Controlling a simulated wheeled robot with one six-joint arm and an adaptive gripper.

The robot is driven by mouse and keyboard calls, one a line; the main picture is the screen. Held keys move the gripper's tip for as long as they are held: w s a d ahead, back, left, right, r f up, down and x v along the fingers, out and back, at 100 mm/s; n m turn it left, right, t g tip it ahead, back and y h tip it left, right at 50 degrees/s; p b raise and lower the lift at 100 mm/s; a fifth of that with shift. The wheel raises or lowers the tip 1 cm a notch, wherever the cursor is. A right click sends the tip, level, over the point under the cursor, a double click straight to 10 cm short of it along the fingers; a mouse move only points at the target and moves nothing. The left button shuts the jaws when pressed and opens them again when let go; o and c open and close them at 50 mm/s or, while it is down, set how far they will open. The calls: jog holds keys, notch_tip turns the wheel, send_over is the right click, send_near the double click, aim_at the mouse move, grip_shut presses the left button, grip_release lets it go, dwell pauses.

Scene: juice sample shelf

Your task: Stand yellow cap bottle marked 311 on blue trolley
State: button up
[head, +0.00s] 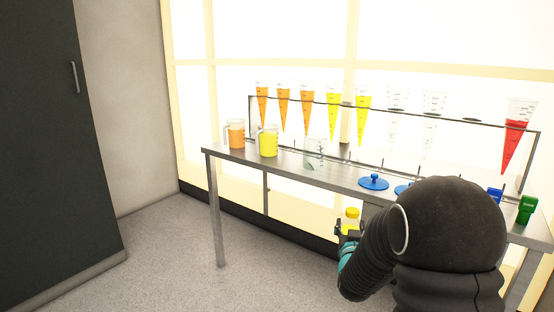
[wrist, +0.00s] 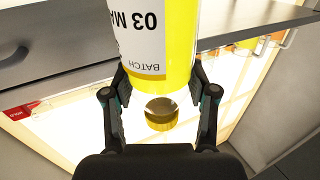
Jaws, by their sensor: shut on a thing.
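My gripper (head: 347,231) is shut on a yellow bottle (head: 352,215), whose yellow cap shows at the top in the head view. The bottle is held in front of the table, below the level of its top. In the wrist view the two fingers of my gripper (wrist: 160,88) press on both sides of the bottle (wrist: 176,45). Its white label appears upside down, with "BATCH" and "03 MA" readable. A round yellow cap (wrist: 160,115) shows between the fingers. The number 311 cannot be read. No blue trolley is in view.
A long metal table (head: 330,175) carries a rack of cones with orange, yellow and red liquid, two filled jugs (head: 236,134), (head: 268,141), a clear beaker (head: 314,153) and blue lids (head: 373,182). A dark cabinet (head: 55,130) stands left. Grey floor (head: 170,250) is free between.

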jog(key=s+a+f+n+y, duration=0.1)
jog(key=s+a+f, duration=0.1)
jog(key=f, duration=0.6)
jog(key=s+a+f+y, duration=0.1)
jog(key=s+a+f, duration=0.1)
jog(key=f, duration=0.6)
jog(key=s+a+f+n+y, duration=0.1)
jog(key=s+a+f, duration=0.15)
jog(key=f, duration=0.55)
jog(key=shift+s+d+r, duration=0.15)
jog(key=shift+s+r, duration=0.3)
jog(key=shift+s, duration=0.4)
jog(key=shift+s+d+r, duration=0.1)
jog(key=shift+s+r, duration=0.3)
jog(key=shift+s, duration=0.4)
jog(key=shift+s+d+r, duration=0.15)
jog(key=shift+s+r, duration=0.3)
jog(key=shift+s, duration=0.4)
